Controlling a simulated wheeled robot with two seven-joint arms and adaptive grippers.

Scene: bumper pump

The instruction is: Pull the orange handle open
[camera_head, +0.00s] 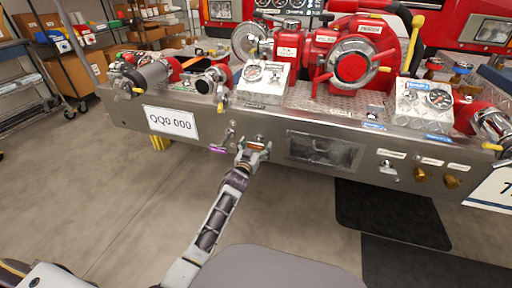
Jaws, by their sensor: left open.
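My left gripper (254,151) is at the front face of the steel bumper (300,122), left of a dark recessed panel. Its fingers are open around a small orange-red piece (257,146), which looks like the orange handle. The gripper hides part of it, and I cannot tell whether the fingers touch it. My left arm reaches up to it from the lower middle of the picture. My right gripper is not in view.
The dark recessed panel (322,151) is just right of the gripper. A purple tag (217,149) and small metal fittings are to its left. Brass caps (420,175) are farther right. Red pump gear (353,66) stands on top of the bumper.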

